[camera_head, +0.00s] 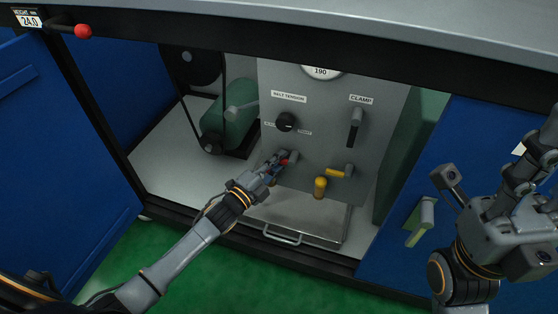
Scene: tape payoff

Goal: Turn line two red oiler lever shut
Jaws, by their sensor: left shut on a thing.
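The red oiler lever (284,162) shows as a small red spot on the lower part of the grey panel (320,118), to the left of a yellow lever. My left gripper (280,165) is at the red lever, shut on it, with its fingers hiding most of it. How far the lever is turned cannot be told.
A yellow lever (335,172) and yellow knob (320,185) are close right of my left gripper. Above are a black belt tension knob (286,121) and clamp lever (355,125). A tray with a handle (282,236) lies below. A red-tipped lever (82,31) is top left.

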